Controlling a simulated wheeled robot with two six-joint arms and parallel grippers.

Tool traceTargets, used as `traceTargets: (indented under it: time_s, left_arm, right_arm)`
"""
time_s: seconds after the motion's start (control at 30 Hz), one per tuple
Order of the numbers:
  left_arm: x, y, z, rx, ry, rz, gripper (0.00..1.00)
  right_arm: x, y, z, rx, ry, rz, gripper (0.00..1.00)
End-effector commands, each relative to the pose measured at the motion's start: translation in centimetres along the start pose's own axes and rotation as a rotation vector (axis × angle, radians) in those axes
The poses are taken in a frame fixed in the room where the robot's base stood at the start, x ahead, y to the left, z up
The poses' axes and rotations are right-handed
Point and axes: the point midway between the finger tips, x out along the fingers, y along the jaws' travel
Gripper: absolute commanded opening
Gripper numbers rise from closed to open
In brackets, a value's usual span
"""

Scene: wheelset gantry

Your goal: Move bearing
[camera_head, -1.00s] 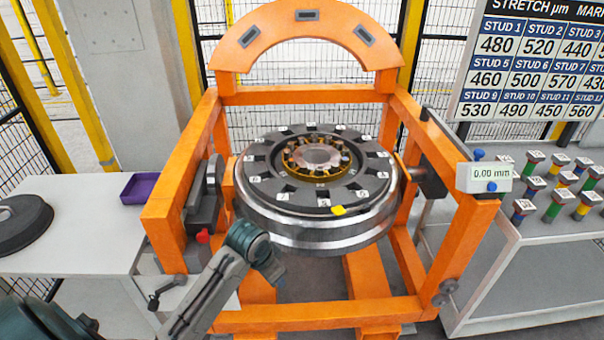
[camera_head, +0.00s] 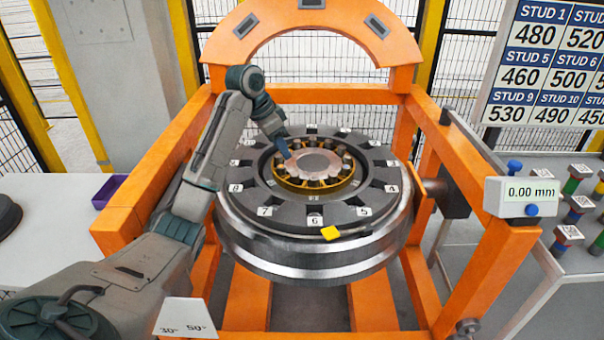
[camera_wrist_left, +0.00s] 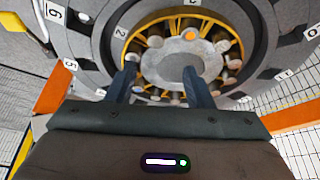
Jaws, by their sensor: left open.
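The bearing (camera_head: 316,165), with a gold cage, several rollers and a grey centre, sits in the middle of the dark numbered ring (camera_head: 270,206) on the wheel. It also shows in the left wrist view (camera_wrist_left: 182,62). My left gripper (camera_head: 284,152) is over the bearing's left rear edge in the head view. In the left wrist view its two fingers (camera_wrist_left: 160,84) are apart, in front of the bearing's near rim, with nothing between them but the view of the bearing. Whether the fingertips touch it I cannot tell. My right gripper is out of view.
The orange gantry frame (camera_head: 466,185) surrounds the wheel (camera_head: 300,262). A 0.00 mm gauge (camera_head: 527,198) sits on its right post. A purple tray (camera_head: 108,190) is on the left table (camera_head: 50,205). Coloured studs (camera_head: 575,205) stand on the right bench. A yellow marker (camera_head: 331,233) lies on the wheel's front rim.

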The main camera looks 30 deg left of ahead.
Motion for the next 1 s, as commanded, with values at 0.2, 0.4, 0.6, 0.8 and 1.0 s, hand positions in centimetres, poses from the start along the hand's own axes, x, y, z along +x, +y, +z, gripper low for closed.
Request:
traceTargets:
  time_s: [0.2,0.4,0.6,0.8,1.0]
  left_arm:
    - [2.8,0.1,-0.1,-0.001,-0.002,0.004,0.47]
    - [6.7,0.1,-0.1,-0.002,-0.002,0.004,0.47]
    - [9.5,0.1,-0.1,-0.001,-0.001,0.002,0.47]
    - [10.5,0.1,0.0,0.0,0.0,-0.001,0.47]
    - [10.5,0.1,0.0,0.0,0.0,-0.001,0.47]
  right_arm:
    - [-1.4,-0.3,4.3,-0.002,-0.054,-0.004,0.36]
    - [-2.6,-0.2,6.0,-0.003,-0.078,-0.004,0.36]
    - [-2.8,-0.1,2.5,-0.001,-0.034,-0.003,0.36]
    - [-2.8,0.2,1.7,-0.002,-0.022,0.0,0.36]
    - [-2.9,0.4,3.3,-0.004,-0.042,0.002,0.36]
